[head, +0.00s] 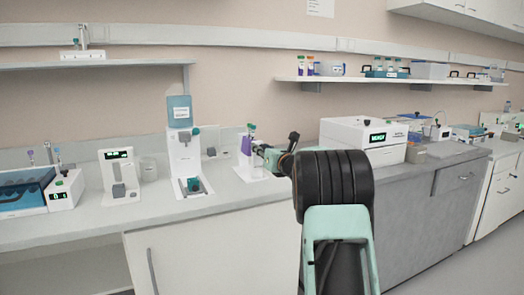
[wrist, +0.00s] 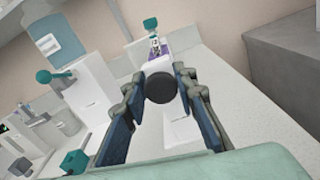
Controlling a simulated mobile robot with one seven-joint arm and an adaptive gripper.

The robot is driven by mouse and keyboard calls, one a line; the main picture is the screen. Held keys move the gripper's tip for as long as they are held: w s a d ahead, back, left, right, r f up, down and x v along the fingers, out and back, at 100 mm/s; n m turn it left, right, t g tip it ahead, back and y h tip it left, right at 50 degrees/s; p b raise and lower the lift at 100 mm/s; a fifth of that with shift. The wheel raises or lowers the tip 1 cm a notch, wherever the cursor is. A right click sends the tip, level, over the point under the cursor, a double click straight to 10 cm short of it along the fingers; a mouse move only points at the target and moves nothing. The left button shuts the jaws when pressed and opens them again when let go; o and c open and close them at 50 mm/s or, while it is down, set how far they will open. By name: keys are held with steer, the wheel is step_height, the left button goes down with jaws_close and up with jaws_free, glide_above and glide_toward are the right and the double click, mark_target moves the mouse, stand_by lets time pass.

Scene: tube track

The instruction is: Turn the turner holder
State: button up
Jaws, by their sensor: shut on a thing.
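The turner holder appears to be the white stand with a purple part (head: 246,146) on the counter in the head view; a teal-capped tube stands in its top. In the wrist view its purple part (wrist: 160,55) and the teal cap (wrist: 150,24) show beyond the fingers. A round black knob (wrist: 160,88) faces the wrist camera, in front of the stand. My gripper (wrist: 160,78) is shut on this knob, one finger on each side. In the head view my arm hides the knob and most of the gripper.
Left of the stand is a white dispenser (head: 184,160) with a blue bottle (head: 179,111) on top. Further left are a small white device with a display (head: 119,172) and a blue bath (head: 22,190). A white box device (head: 362,135) stands to the right. The counter near the stand is mostly clear.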

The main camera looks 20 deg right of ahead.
steer(key=shift+d+f+m, duration=0.1)
steer(key=shift+m, duration=3.3)
steer(key=shift+m+p, duration=0.4)
steer(key=shift+m, duration=1.3)
steer(key=shift+m+p, duration=0.7)
steer(key=shift+m, duration=1.1)
steer(key=shift+f+m+p, duration=0.15)
steer(key=shift+m+p, duration=0.55)
steer(key=shift+m, duration=1)
steer(key=shift+m+p, duration=0.9)
steer(key=shift+m, duration=1)
steer(key=shift+m+p, duration=0.85)
steer(key=shift+m, duration=0.85)
steer(key=shift+f+m+p, duration=0.1)
steer(key=shift+m+p, duration=0.7)
steer(key=shift+m, duration=1.2)
steer(key=o, duration=1.1)
